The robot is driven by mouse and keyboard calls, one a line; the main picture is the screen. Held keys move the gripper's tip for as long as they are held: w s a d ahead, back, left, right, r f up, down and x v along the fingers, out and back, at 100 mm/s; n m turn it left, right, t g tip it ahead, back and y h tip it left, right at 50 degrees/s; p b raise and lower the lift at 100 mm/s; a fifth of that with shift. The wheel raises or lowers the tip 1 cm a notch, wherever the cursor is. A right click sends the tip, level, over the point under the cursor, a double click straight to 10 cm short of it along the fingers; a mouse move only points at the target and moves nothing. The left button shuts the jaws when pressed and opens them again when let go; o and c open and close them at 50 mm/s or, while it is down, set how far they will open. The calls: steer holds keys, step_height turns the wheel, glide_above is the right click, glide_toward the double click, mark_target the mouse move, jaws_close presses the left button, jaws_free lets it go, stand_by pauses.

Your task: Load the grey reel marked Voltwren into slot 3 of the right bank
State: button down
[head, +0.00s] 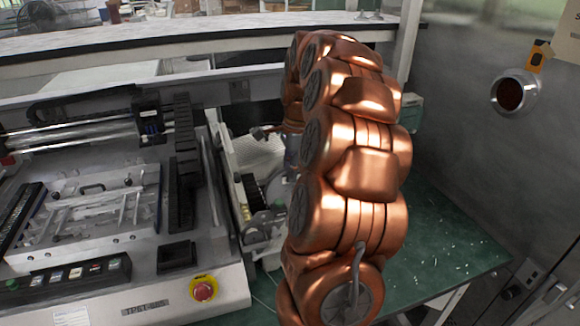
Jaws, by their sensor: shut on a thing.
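My copper arm rises through the middle of the head view and bends over away from me. Its far end points down behind its own links, so my gripper's fingers and anything between them are hidden. No grey reel marked Voltwren can be made out. A pale machine unit (236,155) stands partly behind my arm, with a dark toothed part (252,193) on its side. No bank or slot numbers can be read, and I cannot tell whether this unit is the right bank.
A larger machine with a flat bed (95,215) and a red stop button (203,290) fills the left. A grey wall with a round metal fitting (515,93) bounds the right side.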

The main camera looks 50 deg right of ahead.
mark_target(289, 196)
steer(key=shift+a+f, duration=0.1)
steer(key=shift+a, duration=0.1)
steer(key=shift+f+b, duration=0.2)
steer(key=shift+b, duration=0.15)
steer(key=shift+f+b, duration=0.95)
steer(key=shift+f, duration=0.65)
steer(key=shift+f+b, duration=1.15)
steer(key=shift+f, duration=1.2)
steer(key=c, duration=1)
jaws_free()
steer(key=o, duration=0.3)
